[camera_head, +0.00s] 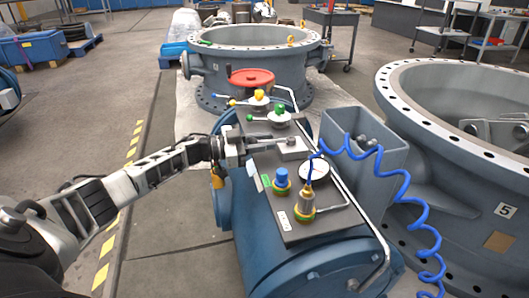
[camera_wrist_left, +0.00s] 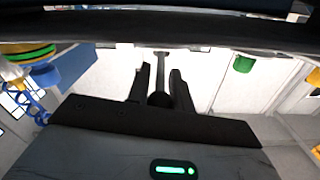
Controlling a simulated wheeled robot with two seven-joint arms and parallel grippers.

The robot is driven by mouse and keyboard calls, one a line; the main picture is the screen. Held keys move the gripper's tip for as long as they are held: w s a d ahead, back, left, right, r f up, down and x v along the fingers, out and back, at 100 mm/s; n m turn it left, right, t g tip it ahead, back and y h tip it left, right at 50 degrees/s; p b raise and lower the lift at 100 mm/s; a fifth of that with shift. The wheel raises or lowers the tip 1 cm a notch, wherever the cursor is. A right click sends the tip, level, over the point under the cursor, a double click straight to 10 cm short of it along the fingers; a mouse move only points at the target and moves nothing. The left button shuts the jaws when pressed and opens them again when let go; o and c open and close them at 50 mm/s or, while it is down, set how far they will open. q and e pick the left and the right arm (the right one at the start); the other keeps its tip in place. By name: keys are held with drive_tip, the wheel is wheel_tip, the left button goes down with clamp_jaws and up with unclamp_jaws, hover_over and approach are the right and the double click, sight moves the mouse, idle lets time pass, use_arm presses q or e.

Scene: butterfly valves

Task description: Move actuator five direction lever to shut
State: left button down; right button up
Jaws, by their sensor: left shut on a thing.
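The blue actuator (camera_head: 310,235) stands beside the large grey valve marked 5 (camera_head: 440,150). A dark control panel (camera_head: 325,222) lies on top of it. The direction lever (camera_head: 259,136) is a thin metal rod reaching left from a grey block (camera_head: 291,147) on the panel. My left gripper (camera_head: 241,146) is at the rod's left end. In the left wrist view, the gripper's two dark fingers (camera_wrist_left: 160,88) stand either side of the lever's round dark knob (camera_wrist_left: 160,98), shut on it. The rod (camera_wrist_left: 161,65) runs away from the fingers. My right gripper is not in view.
Close by on the panel are a blue knob (camera_head: 282,177), a brass regulator (camera_head: 305,203) with a blue coiled hose (camera_head: 405,195), and a gauge (camera_head: 313,172). Green (camera_head: 279,112) and yellow (camera_head: 258,97) knobs and a red handwheel (camera_head: 251,77) stand behind.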

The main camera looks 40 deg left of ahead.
use_arm(q)
drive_tip(key=shift+a, duration=0.1)
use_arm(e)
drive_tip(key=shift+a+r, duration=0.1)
use_arm(q)
drive_tip(key=c, duration=1.5)
unclamp_jaws()
